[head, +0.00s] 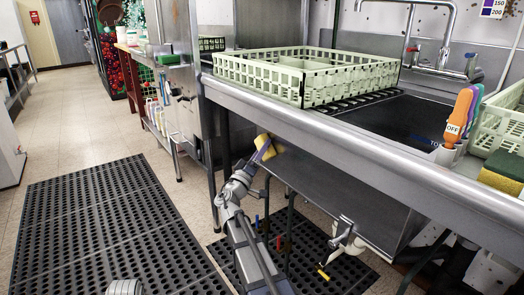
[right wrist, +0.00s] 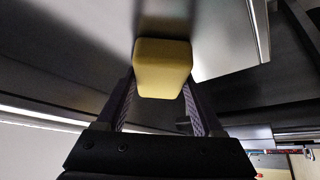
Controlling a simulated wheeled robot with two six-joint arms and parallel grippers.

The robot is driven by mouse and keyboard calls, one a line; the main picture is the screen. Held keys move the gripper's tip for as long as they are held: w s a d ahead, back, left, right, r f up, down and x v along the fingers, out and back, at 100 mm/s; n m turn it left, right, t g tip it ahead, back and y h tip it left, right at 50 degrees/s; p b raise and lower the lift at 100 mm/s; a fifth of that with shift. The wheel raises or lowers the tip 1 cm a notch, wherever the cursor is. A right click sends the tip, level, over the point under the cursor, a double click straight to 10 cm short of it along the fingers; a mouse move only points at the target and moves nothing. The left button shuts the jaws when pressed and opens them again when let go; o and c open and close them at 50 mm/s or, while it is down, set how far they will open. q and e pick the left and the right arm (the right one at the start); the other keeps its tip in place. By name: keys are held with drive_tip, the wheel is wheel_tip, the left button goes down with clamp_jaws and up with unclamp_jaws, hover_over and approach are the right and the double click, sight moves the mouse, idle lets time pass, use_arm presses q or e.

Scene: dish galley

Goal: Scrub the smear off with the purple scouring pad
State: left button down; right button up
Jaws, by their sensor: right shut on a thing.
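My right gripper (head: 266,148) is shut on a yellow sponge-like block (right wrist: 163,68), in front of the steel sink's front panel (head: 335,188), below the counter edge. In the head view the block (head: 261,141) shows on both sides of the fingers. In the right wrist view it sits between the two fingertips, its far end close to a grey metal surface; I cannot tell whether it touches. No purple face of it shows; any such face is hidden. I cannot make out a clear smear on the steel. My left gripper is not in view.
A pale green dish rack (head: 305,75) stands on the steel counter (head: 270,100). A yellow and green sponge (head: 503,170) lies at the right edge, near coloured handles (head: 459,115). Pipes and valves (head: 345,240) hang under the sink. Black floor mats (head: 105,225) lie below.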

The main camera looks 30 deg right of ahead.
sight(274, 142)
drive_tip(key=shift+r+p, duration=0.45)
drive_tip(key=shift+r, duration=0.35)
drive_tip(key=shift+f, duration=0.1)
drive_tip(key=shift+s, duration=0.15)
drive_tip(key=shift+s+d, duration=0.2)
drive_tip(key=shift+s, duration=1.6)
drive_tip(key=shift+s, duration=0.1)
drive_tip(key=shift+s+d, duration=0.2)
drive_tip(key=shift+s, duration=1.65)
drive_tip(key=shift+a, duration=0.1)
drive_tip(key=shift+w, duration=2)
